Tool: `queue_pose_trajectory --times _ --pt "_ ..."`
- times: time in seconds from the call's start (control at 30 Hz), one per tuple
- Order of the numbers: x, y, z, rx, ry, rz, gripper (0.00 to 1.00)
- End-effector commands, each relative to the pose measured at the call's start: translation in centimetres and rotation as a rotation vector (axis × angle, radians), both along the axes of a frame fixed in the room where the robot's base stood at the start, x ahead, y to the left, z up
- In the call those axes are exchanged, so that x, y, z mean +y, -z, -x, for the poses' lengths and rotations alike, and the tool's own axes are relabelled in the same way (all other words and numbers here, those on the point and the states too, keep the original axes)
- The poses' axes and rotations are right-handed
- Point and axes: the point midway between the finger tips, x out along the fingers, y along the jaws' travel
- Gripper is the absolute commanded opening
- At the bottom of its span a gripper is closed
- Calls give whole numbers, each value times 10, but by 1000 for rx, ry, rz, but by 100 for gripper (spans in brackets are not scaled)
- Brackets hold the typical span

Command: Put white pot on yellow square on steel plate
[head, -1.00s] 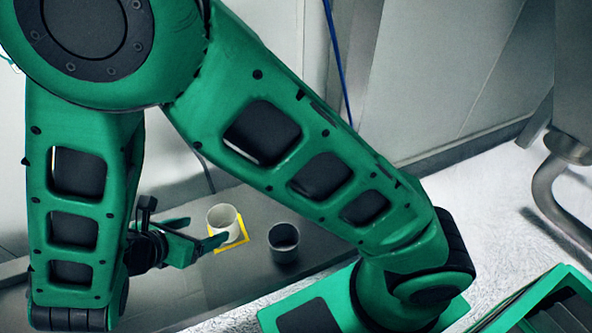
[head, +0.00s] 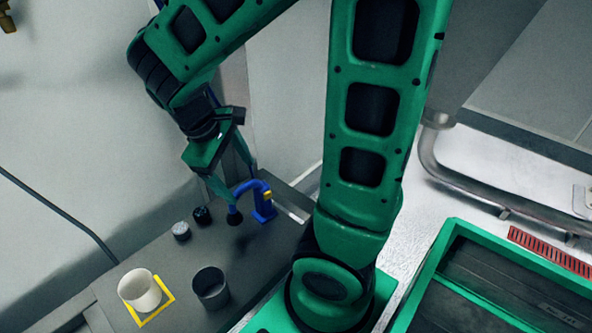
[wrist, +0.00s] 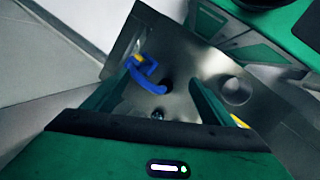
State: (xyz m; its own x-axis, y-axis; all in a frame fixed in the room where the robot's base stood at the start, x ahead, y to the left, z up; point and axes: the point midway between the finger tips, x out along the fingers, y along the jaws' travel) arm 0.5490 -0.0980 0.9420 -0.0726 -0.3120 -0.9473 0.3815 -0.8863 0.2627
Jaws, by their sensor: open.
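The white pot (head: 138,290) stands upright on the steel plate (head: 205,258) at the lower left of the head view. It stands within the yellow square (head: 164,309) and hides the square's far left part. My gripper (head: 238,185) is open and empty. It is up and to the right of the pot, well apart from it, near a blue curved handle. In the wrist view my fingers (wrist: 162,82) are spread, and a sliver of the yellow square (wrist: 240,121) shows behind the right finger. I cannot make out the pot there.
A dark grey cup (head: 211,288) stands right of the pot. The blue handle (head: 262,205) stands near the plate's far right end, close to my fingers. Two small knobs, one black (head: 202,215) and one grey (head: 181,231), are between handle and pot. A green-rimmed bin (head: 440,250) is at right.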

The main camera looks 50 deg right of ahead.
Motion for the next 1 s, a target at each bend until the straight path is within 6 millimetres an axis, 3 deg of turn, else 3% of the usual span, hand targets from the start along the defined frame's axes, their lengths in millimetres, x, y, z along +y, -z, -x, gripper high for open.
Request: queue_pose_trajectory --times 0.03,0.2,0.43,0.53,1.0 --pt "-17 -7 15 -30 115 -31 77" --pt "-48 -20 67 -110 484 -135 77" --pt "-61 -30 118 -187 834 -238 77" --pt "-75 -31 128 -202 904 -259 77" --pt "-75 -32 131 -207 932 -267 77"
